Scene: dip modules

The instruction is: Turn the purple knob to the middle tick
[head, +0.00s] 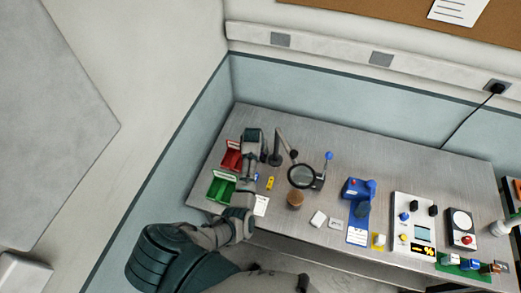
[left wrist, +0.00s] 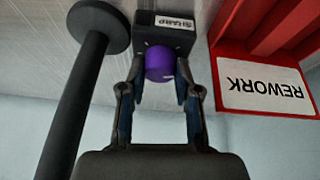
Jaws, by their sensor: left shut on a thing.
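The purple knob (left wrist: 160,62) sits on the front of a small black box (left wrist: 165,32) with a pale label, in the left wrist view. My left gripper (left wrist: 160,80) is shut on the knob, one finger on each side. A small pale mark shows low on the knob's right side. The tick marks cannot be made out. In the head view my left arm reaches over the table's left end, and its hand (head: 253,138) hides the knob and box. My right gripper is not in view.
A dark post (left wrist: 75,95) on a round base stands close left of the gripper in the wrist view. A red bin (left wrist: 222,35) labelled REWORK is close on the right. In the head view a green bin (head: 219,187) and a magnifier (head: 302,176) flank my arm.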

